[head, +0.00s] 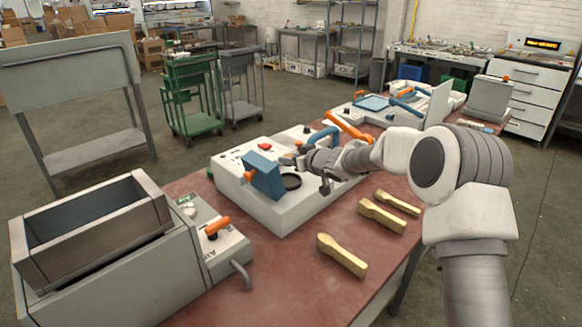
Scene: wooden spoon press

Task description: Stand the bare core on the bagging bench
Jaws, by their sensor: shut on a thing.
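My gripper (299,163) is over the white press unit (285,212) in the middle of the red-brown bench, just right of an upright blue block (262,176). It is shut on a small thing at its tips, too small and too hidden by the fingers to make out. I cannot tell whether that thing touches the blue block. A dark round opening (291,182) lies in the unit's top below the gripper. I cannot pick out a bare core for sure, nor tell which surface is the bagging bench.
Three pale wooden spoon-shaped pieces (342,254) lie on the red-brown bench (275,283) at the front right. A grey open bin (95,245) stands at the front left, beside a control box with an orange handle (217,225). An orange lever (348,126) rises behind my arm.

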